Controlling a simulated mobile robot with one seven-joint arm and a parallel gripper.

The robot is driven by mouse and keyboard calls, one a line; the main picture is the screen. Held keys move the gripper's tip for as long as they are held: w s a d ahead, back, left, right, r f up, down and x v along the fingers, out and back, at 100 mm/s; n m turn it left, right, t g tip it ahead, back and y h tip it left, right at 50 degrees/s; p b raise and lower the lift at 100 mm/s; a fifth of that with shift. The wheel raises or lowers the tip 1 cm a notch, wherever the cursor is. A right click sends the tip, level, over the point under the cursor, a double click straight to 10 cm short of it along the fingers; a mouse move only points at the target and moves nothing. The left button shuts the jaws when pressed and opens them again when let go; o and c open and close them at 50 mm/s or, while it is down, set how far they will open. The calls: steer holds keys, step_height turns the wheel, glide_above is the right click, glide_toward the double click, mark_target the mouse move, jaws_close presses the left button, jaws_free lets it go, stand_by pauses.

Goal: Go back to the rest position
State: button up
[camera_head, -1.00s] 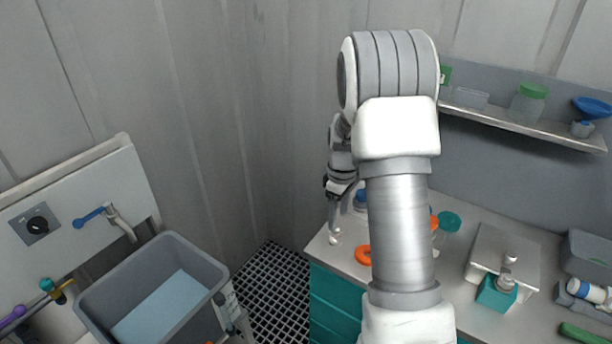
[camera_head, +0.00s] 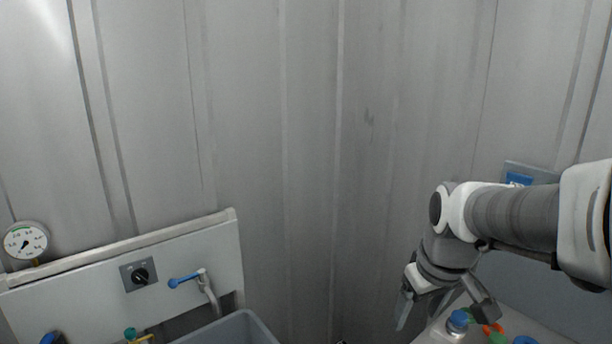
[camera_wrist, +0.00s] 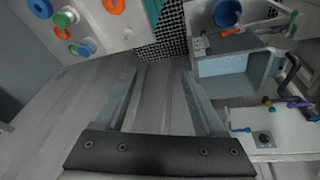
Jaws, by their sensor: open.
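My gripper (camera_wrist: 158,76) is open in the wrist view, its two fingers apart with nothing between them. In the head view my gripper (camera_head: 443,310) hangs at the lower right, above the counter's corner. My arm reaches in from the right edge with the wrist bent down. Several lidded vessels stand on the counter below, among them a blue-capped one (camera_head: 458,320). They also show at the upper left of the wrist view, with an orange ring (camera_wrist: 114,5) near them. No vessel is in the fingers.
A grey sink basin (camera_head: 238,330) is at the bottom, below a wall panel (camera_head: 80,285) with a dial and blue-handled tap (camera_head: 187,279). A pressure gauge (camera_head: 25,242) is at far left. A floor grate (camera_wrist: 170,20) lies between counter and basin. Bare corrugated wall fills the middle.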

steer(key=s+a+r+m+t, duration=0.1)
steer(key=s+a, duration=0.1)
steer(key=s, duration=0.4)
steer(key=s+a+r+m+t, duration=0.1)
steer(key=s+a+r+m, duration=0.1)
steer(key=s, duration=0.4)
steer(key=shift+s, duration=0.35)
steer(key=shift+r, duration=0.1)
